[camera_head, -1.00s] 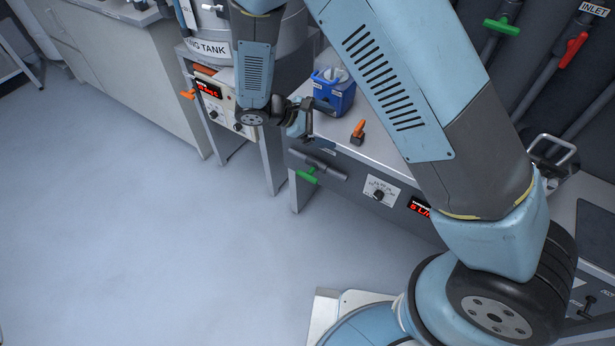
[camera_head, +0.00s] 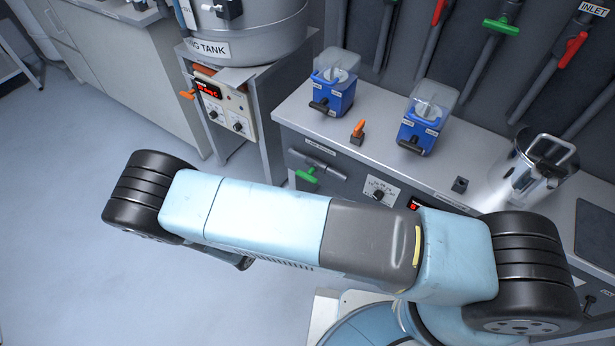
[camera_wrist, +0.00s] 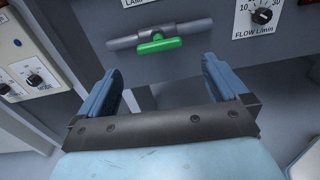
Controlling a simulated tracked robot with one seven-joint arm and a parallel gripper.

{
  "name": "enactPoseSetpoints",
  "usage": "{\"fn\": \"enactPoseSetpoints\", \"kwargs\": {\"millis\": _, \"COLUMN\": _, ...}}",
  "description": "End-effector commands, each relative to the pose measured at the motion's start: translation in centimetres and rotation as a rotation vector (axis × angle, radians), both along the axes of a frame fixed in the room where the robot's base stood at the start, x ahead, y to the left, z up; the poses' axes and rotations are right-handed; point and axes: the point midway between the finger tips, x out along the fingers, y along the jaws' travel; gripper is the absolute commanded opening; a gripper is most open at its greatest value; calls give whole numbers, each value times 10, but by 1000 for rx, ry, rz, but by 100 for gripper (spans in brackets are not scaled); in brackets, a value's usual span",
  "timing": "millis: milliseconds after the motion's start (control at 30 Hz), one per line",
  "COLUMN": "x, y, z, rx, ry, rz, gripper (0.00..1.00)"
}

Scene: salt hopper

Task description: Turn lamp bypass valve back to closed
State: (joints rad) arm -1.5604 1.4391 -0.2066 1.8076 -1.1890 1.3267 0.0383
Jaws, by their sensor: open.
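The lamp bypass valve is a green handle (camera_head: 307,175) on a grey horizontal pipe (camera_head: 325,165) on the front panel of the bench. In the wrist view the green handle (camera_wrist: 160,44) lies nearly along the pipe (camera_wrist: 122,43), slightly tilted. The label above it is cut off at the top edge. My gripper (camera_wrist: 160,72) is open and empty, with its two blue fingers spread to the left and right below the handle and apart from it. In the head view my arm hides the gripper.
A flow dial (camera_wrist: 261,15) sits right of the valve. A control box with knobs (camera_wrist: 34,79) stands at left. On the bench are two blue containers (camera_head: 333,95) (camera_head: 420,122), an orange-handled switch (camera_head: 358,132) and a metal pot (camera_head: 535,170). Open floor lies at left.

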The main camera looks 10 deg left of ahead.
Motion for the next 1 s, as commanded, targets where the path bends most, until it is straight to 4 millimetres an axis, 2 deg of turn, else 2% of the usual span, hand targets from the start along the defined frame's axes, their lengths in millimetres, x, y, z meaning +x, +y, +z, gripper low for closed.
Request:
{"fn": "enactPoseSetpoints", "kwargs": {"millis": 133, "x": -5, "y": 1, "z": -10, "rx": -23, "ry": -7, "rz": 37, "gripper": 100}}
{"fn": "enactPoseSetpoints", "kwargs": {"millis": 267, "x": 2, "y": -2, "z": -12, "rx": -28, "ry": -8, "rz": 42, "gripper": 100}}
{"fn": "enactPoseSetpoints", "kwargs": {"millis": 800, "x": 84, "y": -36, "z": -11, "rx": -27, "ry": -7, "rz": 40, "gripper": 100}}
{"fn": "enactPoseSetpoints", "kwargs": {"millis": 1000, "x": 109, "y": -46, "z": -12, "rx": -27, "ry": -7, "rz": 40, "gripper": 100}}
